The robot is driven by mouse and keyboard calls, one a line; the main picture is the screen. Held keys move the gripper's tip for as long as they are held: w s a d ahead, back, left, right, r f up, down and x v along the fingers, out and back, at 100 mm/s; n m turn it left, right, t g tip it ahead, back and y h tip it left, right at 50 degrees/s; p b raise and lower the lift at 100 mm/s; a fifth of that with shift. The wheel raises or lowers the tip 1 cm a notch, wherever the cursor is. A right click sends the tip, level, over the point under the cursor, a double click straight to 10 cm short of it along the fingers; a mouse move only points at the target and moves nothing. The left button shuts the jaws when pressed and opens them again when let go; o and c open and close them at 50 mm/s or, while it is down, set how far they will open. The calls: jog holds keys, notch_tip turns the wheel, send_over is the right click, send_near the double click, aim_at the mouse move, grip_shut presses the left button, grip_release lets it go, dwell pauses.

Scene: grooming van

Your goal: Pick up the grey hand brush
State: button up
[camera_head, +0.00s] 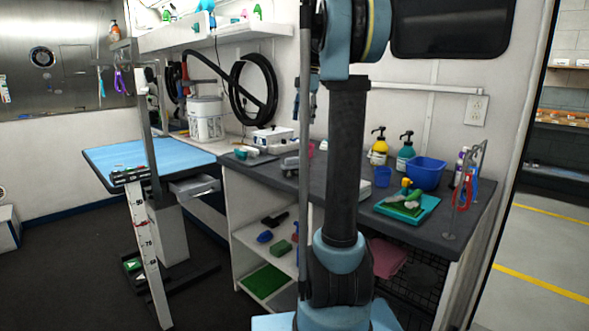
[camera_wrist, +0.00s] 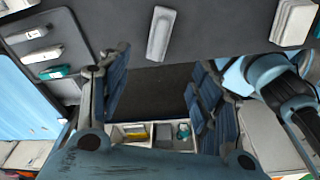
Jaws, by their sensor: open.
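A light grey, long, narrow object that looks like the grey hand brush (camera_wrist: 161,33) lies on the dark counter in the wrist view, just beyond my fingertips. In the head view a small grey object (camera_head: 290,164) on the counter, left of my arm, may be the same brush; it is too small to be sure. My gripper (camera_wrist: 160,60) is open, its two blue-grey fingers wide apart with nothing between them. In the head view my gripper is mostly hidden behind my arm.
The dark counter (camera_head: 345,187) also holds a white box (camera_head: 272,138), pump bottles, a blue bowl (camera_head: 426,173) and a teal tray (camera_head: 428,208). Shelves below hold several small items. A blue-topped grooming table (camera_head: 110,157) stands at left.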

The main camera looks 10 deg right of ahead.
send_over(296, 159)
jog(key=w+d, duration=0.2)
jog(key=f, duration=1.1)
jog(key=shift+s+a, duration=0.1)
jog(key=shift+a, duration=0.15)
jog(key=shift+s+a+f, duration=0.1)
jog(key=shift+a+f, duration=0.15)
jog(key=shift+f, duration=0.75)
jog(key=shift+s+a+f, duration=0.1)
jog(key=shift+a+f, duration=0.1)
jog(key=shift+f, duration=0.8)
jog(key=shift+s+a+f, duration=0.1)
jog(key=shift+a+f, duration=0.15)
jog(key=shift+f, duration=0.75)
jog(key=c, duration=1.3)
jog(key=shift+w+r, duration=0.1)
notch_tip(296, 159, up, 10)
jog(key=shift+f, duration=0.1)
